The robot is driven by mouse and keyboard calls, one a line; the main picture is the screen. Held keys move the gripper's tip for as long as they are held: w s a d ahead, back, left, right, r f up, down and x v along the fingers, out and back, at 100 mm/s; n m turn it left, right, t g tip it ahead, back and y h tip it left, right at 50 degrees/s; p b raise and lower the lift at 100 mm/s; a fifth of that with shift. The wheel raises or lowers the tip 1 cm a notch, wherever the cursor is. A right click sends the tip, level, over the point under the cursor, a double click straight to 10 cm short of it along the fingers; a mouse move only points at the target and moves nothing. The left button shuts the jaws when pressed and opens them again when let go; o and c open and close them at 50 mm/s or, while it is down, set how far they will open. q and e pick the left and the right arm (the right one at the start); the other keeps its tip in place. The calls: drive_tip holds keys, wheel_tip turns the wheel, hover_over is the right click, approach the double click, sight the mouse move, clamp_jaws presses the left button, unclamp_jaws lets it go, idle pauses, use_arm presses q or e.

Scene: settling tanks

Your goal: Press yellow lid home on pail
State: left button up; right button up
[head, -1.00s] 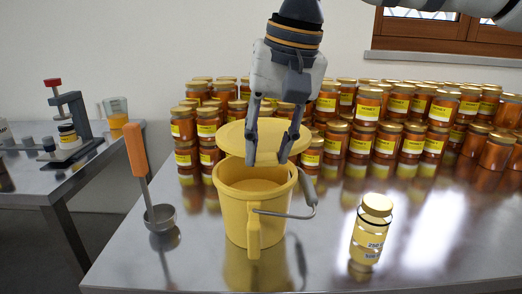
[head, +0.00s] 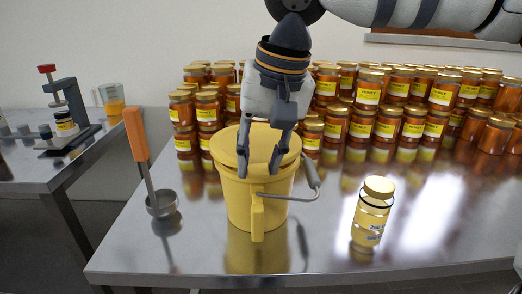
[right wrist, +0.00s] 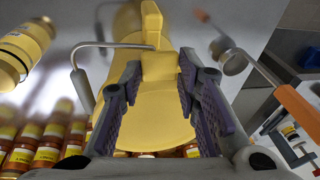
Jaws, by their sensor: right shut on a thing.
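The yellow pail (head: 258,205) stands upright on the steel table. The round yellow lid (head: 226,146) lies across its mouth and hides the inside; it also shows in the right wrist view (right wrist: 150,120). I cannot tell whether its edge is fully seated all round. My right gripper (head: 258,171) points down over the pail, shut on the lid. In the right wrist view its fingers (right wrist: 160,67) stand either side of a yellow block. The pail's wire handle (head: 290,198) hangs out to the right with a grey grip. My left gripper is not in view.
A ladle with an orange handle (head: 136,134) stands left of the pail. A pale jar with a yellow lid (head: 372,212) stands to the right. Rows of stacked honey jars (head: 366,105) fill the back. A press (head: 68,110) and beaker (head: 112,97) are on the left table.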

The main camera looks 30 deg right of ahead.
drive_tip(key=shift+f, duration=0.1)
idle(0.4)
drive_tip(key=shift+d, duration=0.15)
drive_tip(key=shift+f, duration=0.1)
drive_tip(key=shift+f, duration=0.55)
drive_tip(key=shift+c, duration=0.2)
idle(1.3)
drive_tip(key=o, duration=1.7)
drive_tip(key=shift+r, duration=3.5)
